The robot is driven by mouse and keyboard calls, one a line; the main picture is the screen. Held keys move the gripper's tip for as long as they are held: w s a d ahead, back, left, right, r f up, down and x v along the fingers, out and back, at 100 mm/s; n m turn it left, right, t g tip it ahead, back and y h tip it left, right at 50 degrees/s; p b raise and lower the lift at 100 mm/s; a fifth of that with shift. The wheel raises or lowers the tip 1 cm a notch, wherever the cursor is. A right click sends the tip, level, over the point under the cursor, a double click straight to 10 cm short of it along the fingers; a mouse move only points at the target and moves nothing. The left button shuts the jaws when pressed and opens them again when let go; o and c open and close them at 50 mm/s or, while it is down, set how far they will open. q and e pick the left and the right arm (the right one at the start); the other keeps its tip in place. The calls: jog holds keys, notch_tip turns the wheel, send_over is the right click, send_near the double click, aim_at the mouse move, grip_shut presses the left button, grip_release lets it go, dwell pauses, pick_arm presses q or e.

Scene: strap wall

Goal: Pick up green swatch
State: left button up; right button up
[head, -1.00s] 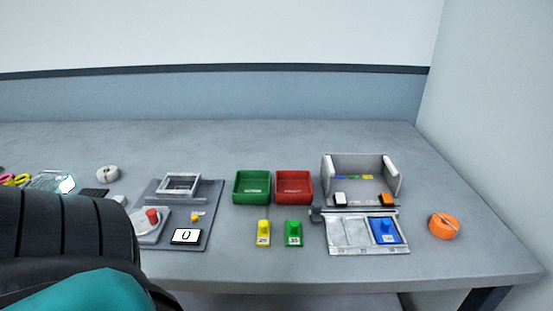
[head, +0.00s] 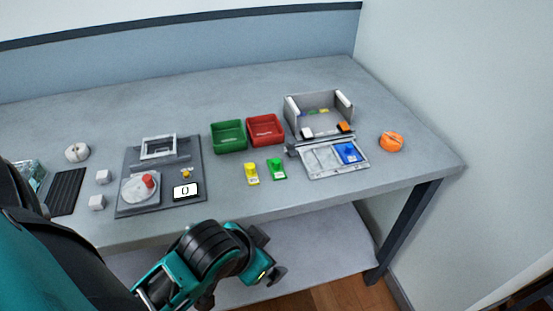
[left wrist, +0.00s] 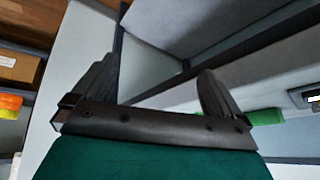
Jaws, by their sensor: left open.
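The green swatch (head: 277,170) is a small green piece with a raised knob and a pale label, lying near the table's front edge. A similar yellow swatch (head: 251,174) lies just left of it. My left gripper (head: 270,258) is in front of the table and below its top, clear of the green swatch. It is open and empty; its two spread fingers also show in the left wrist view (left wrist: 157,78). A green thing shows at the right of the left wrist view, partly hidden; I cannot tell which it is. My right gripper is not in view.
Green (head: 229,138) and red (head: 265,130) bins stand behind the swatches. Right of them is a grey tray (head: 318,166) holding a blue swatch (head: 347,153), with an orange roll (head: 391,141) beyond. A plate with a display (head: 186,191) is left. The table's front edge lies above my gripper.

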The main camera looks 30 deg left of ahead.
pick_arm(q)
jog(key=w+r+m+t, duration=0.5)
jog(key=w+r+t, duration=0.5)
jog(key=w+r, duration=0.6)
jog(key=w+d+r+m+t+h, duration=0.2)
jog(key=w+d+r+m+h, duration=0.1)
jog(key=d+r+m+h, duration=1.25)
jog(key=m+g+y, duration=1.5)
jog(key=m+g, duration=0.3)
jog(key=m, duration=0.3)
send_over(278, 160)
notch_tip(278, 160, down, 16)
jog(key=r, duration=0.1)
jog(key=f, duration=0.7)
jog(key=shift+s+a+f, duration=0.2)
jog(key=shift+s+a, duration=0.15)
jog(key=shift+w+d+f, duration=0.15)
jog(key=shift+d+f, duration=0.05)
jog(key=shift+f, duration=1.25)
jog(key=shift+w+d+f, duration=0.15)
jog(key=shift+f, duration=1.25)
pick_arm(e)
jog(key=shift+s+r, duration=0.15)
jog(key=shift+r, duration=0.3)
